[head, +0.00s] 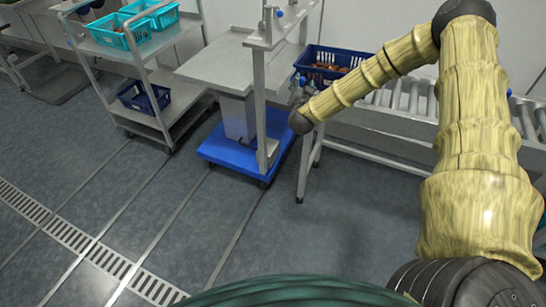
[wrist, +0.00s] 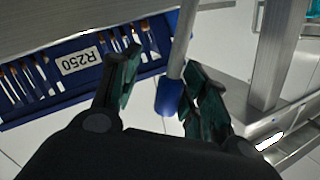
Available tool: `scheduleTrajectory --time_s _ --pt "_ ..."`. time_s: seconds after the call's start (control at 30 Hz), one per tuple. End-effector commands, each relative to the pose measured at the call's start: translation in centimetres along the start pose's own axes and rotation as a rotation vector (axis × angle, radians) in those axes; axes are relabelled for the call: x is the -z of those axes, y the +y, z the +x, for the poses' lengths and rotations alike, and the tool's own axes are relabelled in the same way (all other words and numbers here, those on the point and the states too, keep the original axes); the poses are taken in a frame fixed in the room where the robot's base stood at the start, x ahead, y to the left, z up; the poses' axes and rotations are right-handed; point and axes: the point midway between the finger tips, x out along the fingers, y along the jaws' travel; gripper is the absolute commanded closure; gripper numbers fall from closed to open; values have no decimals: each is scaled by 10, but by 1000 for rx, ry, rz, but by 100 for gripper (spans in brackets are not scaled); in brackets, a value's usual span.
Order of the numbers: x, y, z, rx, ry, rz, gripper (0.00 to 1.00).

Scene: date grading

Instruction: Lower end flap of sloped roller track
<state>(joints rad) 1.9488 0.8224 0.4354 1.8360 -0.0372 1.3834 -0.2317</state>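The sloped roller track (head: 410,98) stands at the right in the head view, partly hidden behind my arm. At its left end a grey rod (wrist: 183,40) with a blue grip (wrist: 169,97) shows in the wrist view. I cannot clearly make out the flap plate itself. My gripper (wrist: 165,88) is open, with its dark green fingers on either side of the blue grip. The grip lies nearer the right finger; I cannot tell whether they touch. In the head view my gripper (head: 300,93) is small and partly hidden by my wrist.
A grey table (head: 225,60) on a blue base stands left of the track. A shelf cart (head: 150,60) is farther left. The front floor is clear.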

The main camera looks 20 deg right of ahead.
Motion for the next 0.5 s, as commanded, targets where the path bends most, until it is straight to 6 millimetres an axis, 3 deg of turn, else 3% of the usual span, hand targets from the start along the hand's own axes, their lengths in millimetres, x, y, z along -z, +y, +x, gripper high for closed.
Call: scheduleTrajectory --time_s 0.4,0.5 --pt "-8 26 -5 40 55 204 56" --pt "-6 22 -21 44 54 207 56"
